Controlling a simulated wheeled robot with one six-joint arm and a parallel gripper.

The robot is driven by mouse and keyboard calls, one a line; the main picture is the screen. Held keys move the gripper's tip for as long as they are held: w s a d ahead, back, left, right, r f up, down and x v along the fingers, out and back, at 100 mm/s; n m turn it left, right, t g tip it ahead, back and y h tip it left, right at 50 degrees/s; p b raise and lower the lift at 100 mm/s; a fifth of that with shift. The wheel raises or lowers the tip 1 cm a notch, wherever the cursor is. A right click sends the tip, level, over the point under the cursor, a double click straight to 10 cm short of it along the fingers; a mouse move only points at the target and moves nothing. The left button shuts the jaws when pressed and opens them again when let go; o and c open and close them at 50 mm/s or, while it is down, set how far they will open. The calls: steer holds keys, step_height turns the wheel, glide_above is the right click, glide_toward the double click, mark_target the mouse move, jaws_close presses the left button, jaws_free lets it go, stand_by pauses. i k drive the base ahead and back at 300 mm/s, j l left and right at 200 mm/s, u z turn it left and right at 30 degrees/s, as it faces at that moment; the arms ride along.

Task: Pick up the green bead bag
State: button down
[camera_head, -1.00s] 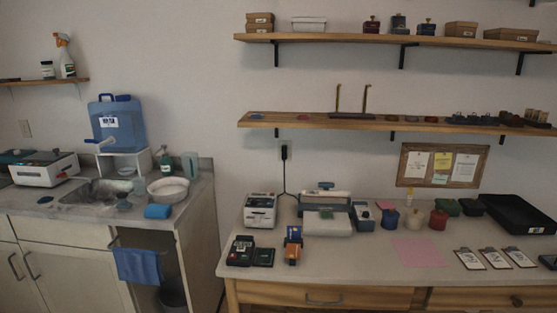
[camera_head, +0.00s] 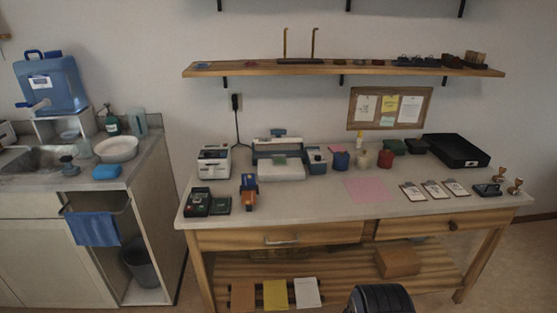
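A dark green item (camera_head: 416,146) sits at the back of the workbench, just left of the black tray. It is small and dim, and I cannot tell for sure that it is the green bead bag. Small blue (camera_head: 340,160), cream (camera_head: 363,159) and red (camera_head: 385,159) bag-like items stand in a row to its left and a little in front. My gripper's fingers are not in view. A dark, rounded, ridged shape (camera_head: 380,299) rises at the bottom edge; I cannot tell what it is.
The black tray (camera_head: 457,151) stands at the back right of the bench. A pink sheet (camera_head: 369,190) lies on the bench, with clipboards (camera_head: 431,190) and stamps to its right. Machines fill the left half. A wall shelf (camera_head: 340,69) hangs above.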

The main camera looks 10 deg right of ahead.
mark_target(277, 159)
steer(key=i+j+u, duration=0.1)
steer(key=i, duration=0.4)
steer(key=i+j+u, duration=0.15)
steer(key=i, duration=0.4)
steer(key=i+j+u, duration=0.1)
steer(key=i, duration=0.4)
steer(key=j, duration=0.1)
